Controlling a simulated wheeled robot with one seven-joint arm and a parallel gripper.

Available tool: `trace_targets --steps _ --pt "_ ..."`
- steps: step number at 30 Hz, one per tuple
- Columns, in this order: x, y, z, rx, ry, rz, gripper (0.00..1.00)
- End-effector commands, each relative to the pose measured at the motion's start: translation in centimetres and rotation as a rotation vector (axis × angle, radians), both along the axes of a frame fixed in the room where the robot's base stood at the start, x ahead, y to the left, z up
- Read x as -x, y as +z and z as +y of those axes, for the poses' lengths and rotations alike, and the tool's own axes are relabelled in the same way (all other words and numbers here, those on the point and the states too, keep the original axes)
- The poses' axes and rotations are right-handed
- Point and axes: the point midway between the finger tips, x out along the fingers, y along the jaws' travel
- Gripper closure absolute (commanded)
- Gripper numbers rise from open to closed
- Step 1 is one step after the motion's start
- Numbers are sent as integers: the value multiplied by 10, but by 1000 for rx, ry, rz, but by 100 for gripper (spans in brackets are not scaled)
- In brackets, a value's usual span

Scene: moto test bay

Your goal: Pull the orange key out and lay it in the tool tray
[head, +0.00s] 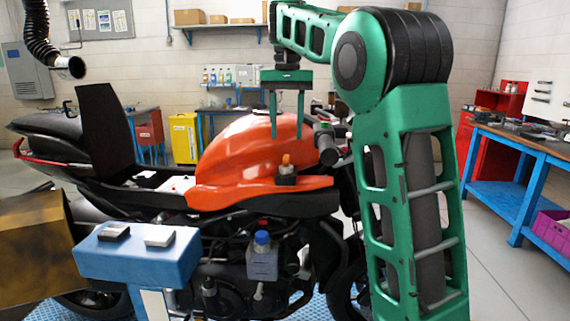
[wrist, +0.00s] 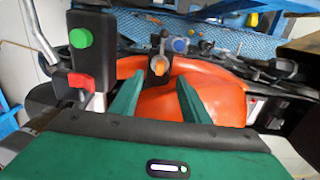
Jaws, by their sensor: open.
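The orange key (head: 286,159) stands upright in a small dark block (head: 286,177) by the orange tank's side in the head view. In the wrist view the key (wrist: 159,66) shows just ahead of my fingertips, between their lines. My gripper (head: 287,136) points down, open and empty, with its fingertips above the key in the head view. Its two green fingers also show in the wrist view (wrist: 160,84). I cannot tell the exact gap to the key.
The motorcycle's orange tank (head: 250,150) lies beneath my gripper. A black handlebar grip (head: 326,143) is close on the right; a control housing with a green button (wrist: 80,38) and red switch (wrist: 79,80) shows in the wrist view. A blue-capped bottle (head: 262,258) sits lower down.

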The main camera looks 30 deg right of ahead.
Motion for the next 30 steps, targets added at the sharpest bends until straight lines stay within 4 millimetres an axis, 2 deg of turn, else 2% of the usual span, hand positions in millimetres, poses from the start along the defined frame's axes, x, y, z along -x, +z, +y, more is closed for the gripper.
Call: trace_targets --steps 9,15,22,30 --pt "1 -41 -1 1 -1 3 58" --pt "1 -61 -1 2 -1 3 58" --pt "0 -72 0 2 0 2 58" --pt "0 -74 1 3 2 1 58"
